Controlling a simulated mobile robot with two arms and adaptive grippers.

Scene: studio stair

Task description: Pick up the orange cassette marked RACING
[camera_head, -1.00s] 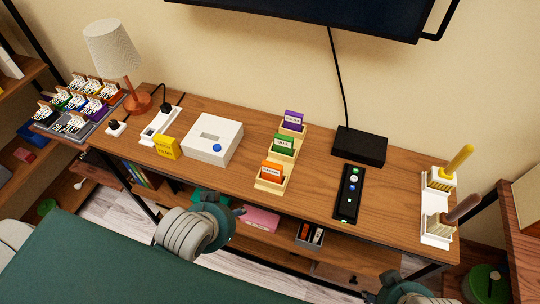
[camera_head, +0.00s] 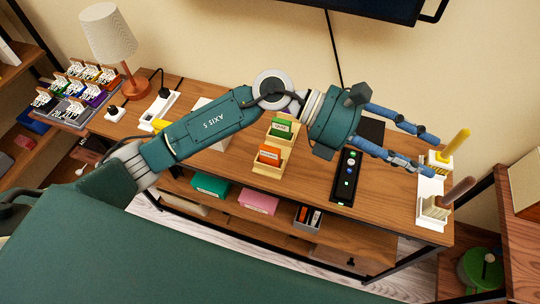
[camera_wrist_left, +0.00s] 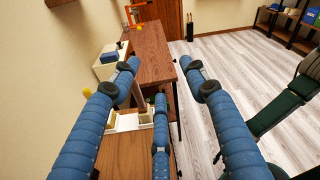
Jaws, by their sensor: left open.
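The orange cassette (camera_head: 269,155) stands in the front slot of a pale stepped holder (camera_head: 266,170) on the wooden desk. Its white label is too small to read. A green cassette (camera_head: 281,128) stands behind it; the purple one at the back is mostly hidden by my left arm. My left gripper (camera_head: 436,156) is open and empty, reaching across above the desk to the right of the holder, its blue fingers pointing right. The open fingers also show in the left wrist view (camera_wrist_left: 160,75), where I cannot see the cassette. My right gripper is not in view.
A black panel with buttons (camera_head: 346,180) lies right of the holder. White stands with a yellow-handled (camera_head: 461,141) and a brown-handled brush-like tool (camera_head: 457,192) are near the fingertips. My arm partly hides a white box (camera_head: 215,142) and a black box (camera_head: 373,130). A lamp (camera_head: 108,35) stands left.

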